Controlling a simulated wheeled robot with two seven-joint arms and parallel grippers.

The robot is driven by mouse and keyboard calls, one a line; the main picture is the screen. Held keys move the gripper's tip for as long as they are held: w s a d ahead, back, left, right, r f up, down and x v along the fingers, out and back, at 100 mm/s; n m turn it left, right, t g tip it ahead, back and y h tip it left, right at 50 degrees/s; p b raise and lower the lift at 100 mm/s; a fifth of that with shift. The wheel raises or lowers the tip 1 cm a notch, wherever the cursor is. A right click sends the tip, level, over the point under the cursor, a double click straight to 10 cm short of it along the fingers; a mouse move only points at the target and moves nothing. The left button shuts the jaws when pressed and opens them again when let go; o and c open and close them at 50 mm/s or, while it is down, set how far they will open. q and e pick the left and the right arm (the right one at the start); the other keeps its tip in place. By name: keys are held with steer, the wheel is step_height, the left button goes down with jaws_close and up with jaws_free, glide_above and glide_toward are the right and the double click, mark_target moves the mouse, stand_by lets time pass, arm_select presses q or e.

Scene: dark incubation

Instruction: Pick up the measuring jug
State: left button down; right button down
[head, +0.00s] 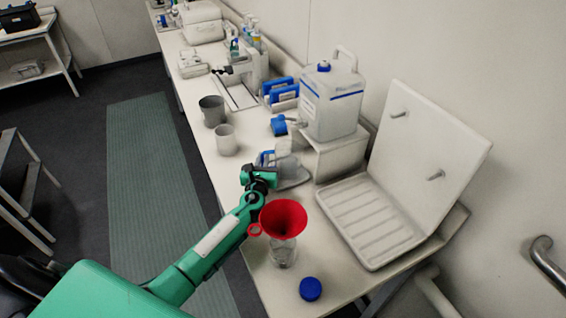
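A clear, pale vessel (285,160), apparently the measuring jug, stands on the bench in the head view, just beyond my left gripper. My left gripper (263,168), at the end of the green arm, is right beside its near left side and overlaps it in the view. A bit of blue shows at the fingers; I cannot tell whether it belongs to the jug. The fingertips are too small and partly hidden to show whether they are open, shut or touching it. My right gripper is not in view.
A red funnel (284,218) sits over a clear container (282,254) close to my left wrist. A blue cap (310,289) lies in front. A white jerrycan (331,101) stands on a stand behind, with a drying rack (372,222) to the right. Grey (212,111) and white (226,141) beakers stand left.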

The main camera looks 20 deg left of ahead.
arm_select(q)
steer(key=shift+r, duration=0.1)
steer(key=shift+r, duration=0.5)
steer(key=s+a+r+b, duration=0.2)
steer(key=s+a+b, duration=0.1)
steer(key=s+a, duration=0.9)
steer(key=shift+s+r, duration=0.2)
steer(key=shift+s, duration=0.5)
